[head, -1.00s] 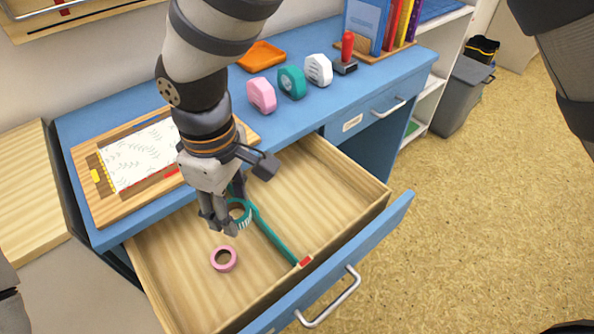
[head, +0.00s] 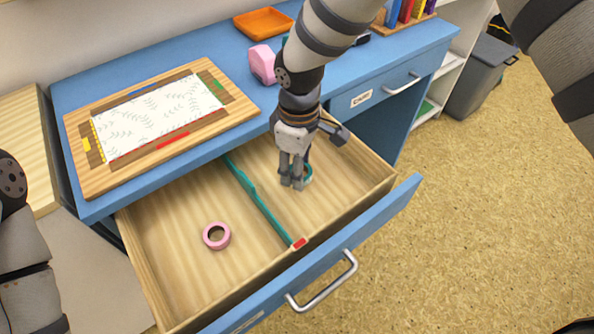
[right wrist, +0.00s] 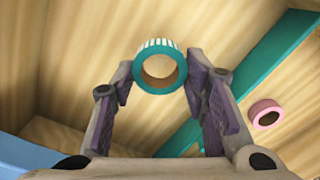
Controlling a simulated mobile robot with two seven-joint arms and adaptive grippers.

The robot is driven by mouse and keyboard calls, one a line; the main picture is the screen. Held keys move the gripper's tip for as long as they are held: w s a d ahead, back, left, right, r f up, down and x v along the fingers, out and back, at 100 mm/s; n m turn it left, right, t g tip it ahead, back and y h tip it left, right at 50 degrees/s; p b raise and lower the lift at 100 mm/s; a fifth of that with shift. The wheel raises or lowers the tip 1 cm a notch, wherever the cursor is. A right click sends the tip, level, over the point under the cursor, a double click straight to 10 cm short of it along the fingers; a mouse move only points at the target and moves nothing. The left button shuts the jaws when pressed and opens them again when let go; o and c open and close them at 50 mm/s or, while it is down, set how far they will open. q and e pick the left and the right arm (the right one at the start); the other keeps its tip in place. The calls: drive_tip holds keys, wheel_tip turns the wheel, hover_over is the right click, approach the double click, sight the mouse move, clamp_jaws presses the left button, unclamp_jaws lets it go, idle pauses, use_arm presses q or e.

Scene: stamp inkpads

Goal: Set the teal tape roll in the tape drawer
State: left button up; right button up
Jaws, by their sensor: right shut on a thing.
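The teal tape roll (head: 308,173) is held at the fingertips of my right gripper (head: 294,186), mostly hidden behind the fingers in the head view. In the right wrist view the roll (right wrist: 183,70) shows its teal side and a white-striped part between the two fingertips (right wrist: 160,82). The open wooden drawer (head: 176,288) lies below, split by a teal divider (head: 262,202) with a red end. The roll is over the right compartment; I cannot tell whether it touches the floor. My left gripper is out of view.
A pink tape roll (head: 217,236) lies flat in the left compartment. On the blue desk (head: 78,88) are a wooden board (head: 100,182) with patterned paper, an orange tray (head: 264,22) and a pink dispenser (head: 263,64). The right compartment's floor is otherwise clear.

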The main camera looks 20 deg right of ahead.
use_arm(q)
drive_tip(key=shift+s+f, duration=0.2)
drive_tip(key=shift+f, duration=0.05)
use_arm(e)
wheel_tip(320, 180, down, 3)
drive_tip(key=shift+w+d+f, duration=0.1)
drive_tip(key=shift+d+f, duration=0.05)
drive_tip(key=shift+f, duration=0.05)
drive_tip(key=shift+f, duration=0.15)
drive_tip(key=o, duration=0.8)
drive_tip(key=shift+o, duration=0.2)
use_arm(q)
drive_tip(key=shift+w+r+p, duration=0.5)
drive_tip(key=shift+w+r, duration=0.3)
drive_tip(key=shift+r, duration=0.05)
use_arm(e)
wheel_tip(320, 180, up, 12)
drive_tip(key=shift+r, duration=0.2)
